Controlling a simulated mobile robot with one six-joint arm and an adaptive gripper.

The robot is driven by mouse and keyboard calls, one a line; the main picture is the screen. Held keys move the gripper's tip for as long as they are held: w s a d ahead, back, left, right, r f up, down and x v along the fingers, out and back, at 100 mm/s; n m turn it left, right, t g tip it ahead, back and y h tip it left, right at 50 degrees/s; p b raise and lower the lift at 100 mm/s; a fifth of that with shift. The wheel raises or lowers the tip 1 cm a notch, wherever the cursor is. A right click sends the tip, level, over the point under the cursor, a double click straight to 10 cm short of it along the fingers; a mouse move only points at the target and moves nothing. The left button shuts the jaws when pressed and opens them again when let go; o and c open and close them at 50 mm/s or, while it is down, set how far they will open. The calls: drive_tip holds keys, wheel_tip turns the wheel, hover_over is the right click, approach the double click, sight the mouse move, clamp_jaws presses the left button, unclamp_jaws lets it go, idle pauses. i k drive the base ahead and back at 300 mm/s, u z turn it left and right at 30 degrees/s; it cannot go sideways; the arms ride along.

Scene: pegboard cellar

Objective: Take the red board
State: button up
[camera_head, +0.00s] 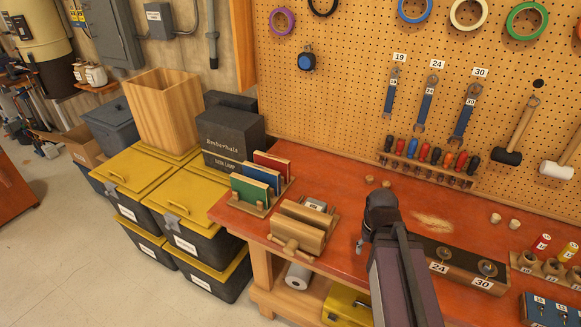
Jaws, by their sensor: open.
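The red board (273,164) stands upright in a wooden rack (261,210) at the left end of the red-brown workbench. It is the rearmost of three boards, behind a blue board (261,176) and a green board (249,190), so only its upper and right parts show. My gripper (362,243) hangs over the bench to the right of the rack, well apart from the boards. It is open, and I see nothing held in it; my arm hides most of it.
A wooden vise (298,228) stands on the bench between the rack and my gripper. A dark box labelled Emberhalt (229,135) stands behind the rack. Yellow-lidded bins (195,207) are left of the bench. A dark block marked 24 and 30 (462,262) lies right of my arm.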

sight(272, 167)
drive_tip(key=z, duration=0.2)
drive_tip(key=k, duration=1)
drive_tip(key=u, duration=0.65)
drive_tip(key=i, duration=1.1)
